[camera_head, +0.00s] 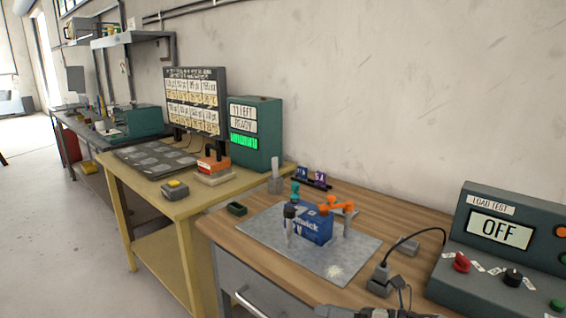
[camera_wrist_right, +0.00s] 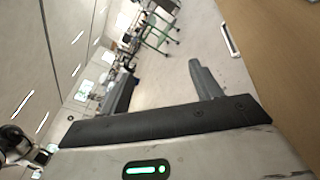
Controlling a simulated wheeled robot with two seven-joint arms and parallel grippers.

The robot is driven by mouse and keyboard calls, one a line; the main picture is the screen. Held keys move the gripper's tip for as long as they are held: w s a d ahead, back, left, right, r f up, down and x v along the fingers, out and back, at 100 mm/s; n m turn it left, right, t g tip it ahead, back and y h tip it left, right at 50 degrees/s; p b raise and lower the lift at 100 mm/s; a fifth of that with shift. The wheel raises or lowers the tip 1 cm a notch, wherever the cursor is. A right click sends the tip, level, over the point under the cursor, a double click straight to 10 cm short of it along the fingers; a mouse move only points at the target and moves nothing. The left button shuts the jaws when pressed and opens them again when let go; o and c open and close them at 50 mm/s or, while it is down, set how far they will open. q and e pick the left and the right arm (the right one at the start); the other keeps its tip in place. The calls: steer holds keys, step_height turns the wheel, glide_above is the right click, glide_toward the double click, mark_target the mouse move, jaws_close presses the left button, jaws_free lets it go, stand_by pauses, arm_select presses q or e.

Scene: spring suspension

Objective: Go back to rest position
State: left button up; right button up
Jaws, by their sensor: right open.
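My right gripper (camera_head: 350,311) is only partly in view at the bottom edge of the head view, in front of the wooden bench and low in the picture. It is open, with nothing seen between its fingers. In the right wrist view one grey finger (camera_wrist_right: 207,80) stands up from the dark gripper body, beside the bench edge; the other finger is not clearly seen. My left gripper is not in view.
The wooden bench (camera_head: 372,200) holds a grey metal plate (camera_head: 268,238) with a blue box (camera_head: 313,228) and orange-topped parts. A load test box (camera_head: 500,237) reading OFF stands at right. A drawer handle (camera_wrist_right: 231,40) is near the right gripper. A yellow bench (camera_head: 160,192) stands left.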

steer(key=s+d+f+n+t+h, duration=0.1)
steer(key=s+d+f+n+h, duration=0.1)
steer(key=s+f+n+h, duration=0.4)
steer(key=s+d+f+n+t+h, duration=0.2)
steer(key=s+f+n+h, duration=0.5)
steer(key=s+n, duration=1)
step_height(320, 180, down, 3)
steer(key=d+n, duration=0.1)
steer(key=n, duration=1)
steer(key=shift+s+r, duration=0.15)
steer(key=shift+s, duration=0.15)
